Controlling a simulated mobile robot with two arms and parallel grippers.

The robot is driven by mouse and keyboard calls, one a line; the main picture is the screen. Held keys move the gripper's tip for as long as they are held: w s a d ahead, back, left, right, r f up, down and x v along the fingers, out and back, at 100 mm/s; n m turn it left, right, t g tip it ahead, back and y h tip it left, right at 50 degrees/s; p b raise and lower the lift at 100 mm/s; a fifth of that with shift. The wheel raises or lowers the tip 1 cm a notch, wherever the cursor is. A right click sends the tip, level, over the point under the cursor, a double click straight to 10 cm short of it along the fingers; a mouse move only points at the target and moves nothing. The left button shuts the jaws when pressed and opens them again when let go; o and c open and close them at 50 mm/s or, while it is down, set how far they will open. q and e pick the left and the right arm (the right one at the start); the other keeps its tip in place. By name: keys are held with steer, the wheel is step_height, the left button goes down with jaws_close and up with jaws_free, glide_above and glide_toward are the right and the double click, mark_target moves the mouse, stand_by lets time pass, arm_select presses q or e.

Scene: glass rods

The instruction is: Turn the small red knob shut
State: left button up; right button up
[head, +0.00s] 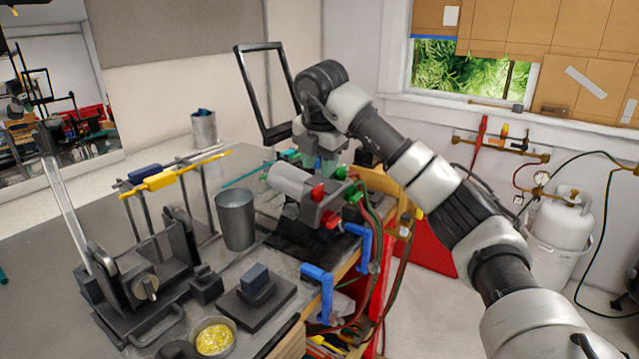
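A grey bench torch (292,182) stands near the right edge of the workbench, with red and green knobs at its right end. One red knob (318,193) is on its upper front side, and another red knob (329,219) sits lower. Green knobs are beside them, one higher (341,172) and one lower (354,194). My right gripper (320,170) points down just above and behind the upper red knob, with greenish fingertips. Whether it touches a knob, and how far its fingers are apart, I cannot tell. My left gripper is not in view.
Hoses (375,232) run from the torch over the bench edge. Blue clamps (318,283) grip that edge. A grey metal cup (236,218) stands left of the torch. A rod-holding fixture (133,283) is at the left. A black frame (252,92) stands behind.

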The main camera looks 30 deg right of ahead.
steer(key=v, duration=0.5)
steer(key=shift+r, duration=0.15)
stand_by(0.4)
